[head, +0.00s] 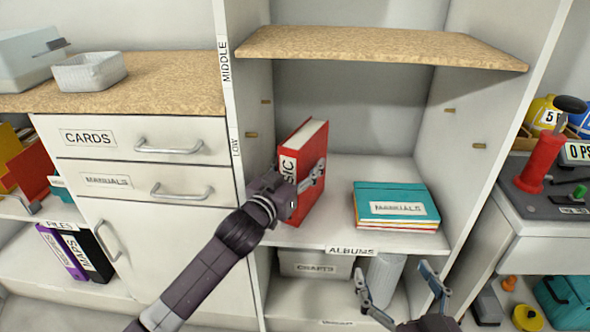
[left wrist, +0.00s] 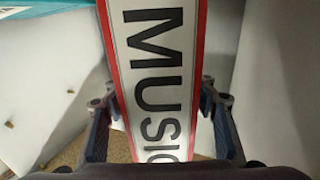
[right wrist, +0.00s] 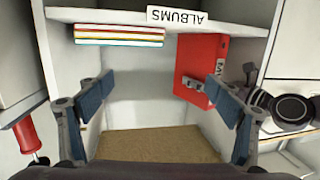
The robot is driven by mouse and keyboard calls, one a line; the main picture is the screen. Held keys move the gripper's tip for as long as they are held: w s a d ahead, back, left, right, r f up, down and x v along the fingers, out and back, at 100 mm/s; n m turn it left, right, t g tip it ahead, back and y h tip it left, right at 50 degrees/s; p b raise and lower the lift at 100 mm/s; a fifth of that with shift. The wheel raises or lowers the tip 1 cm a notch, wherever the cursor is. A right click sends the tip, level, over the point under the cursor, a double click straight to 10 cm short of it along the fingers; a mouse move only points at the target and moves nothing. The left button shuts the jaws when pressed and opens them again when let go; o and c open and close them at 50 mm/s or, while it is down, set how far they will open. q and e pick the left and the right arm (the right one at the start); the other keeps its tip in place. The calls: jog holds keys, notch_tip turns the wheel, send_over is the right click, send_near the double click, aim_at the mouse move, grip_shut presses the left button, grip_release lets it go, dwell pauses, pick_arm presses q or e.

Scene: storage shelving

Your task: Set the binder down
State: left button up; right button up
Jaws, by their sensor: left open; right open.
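The red binder (head: 307,155) labelled MUSIC stands upright on the middle shelf board (head: 340,238) marked ALBUMS, close to the left wall of the bay. My left gripper (head: 308,182) is open with its fingers on either side of the binder's spine. In the left wrist view the binder's spine (left wrist: 157,70) lies between the two spread fingers, with a small gap showing at least on the left. The binder also shows in the right wrist view (right wrist: 201,68). My right gripper (head: 403,290) is open and empty, in front of and below the shelf board.
A teal and yellow stack of manuals (head: 391,203) lies to the right on the same board, with free room between it and the binder. A particleboard shelf (head: 380,45) is above. A crafts box (head: 315,264) and a grey cylinder (head: 384,281) are below.

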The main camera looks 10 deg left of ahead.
aim_at(288, 178)
pick_arm(q)
jog(key=p+v, duration=0.1)
jog(key=v, duration=0.5)
jog(key=shift+s+a, duration=0.1)
jog(key=shift+s, duration=0.05)
pick_arm(e)
jog(key=s+d+f+g+h, duration=0.1)
jog(key=s+d+f+g, duration=0.1)
jog(key=f, duration=0.5)
jog(key=shift+s+f+g, duration=0.25)
jog(key=shift+s+g, duration=0.5)
jog(key=shift+g, duration=0.25)
jog(key=shift+a, duration=0.1)
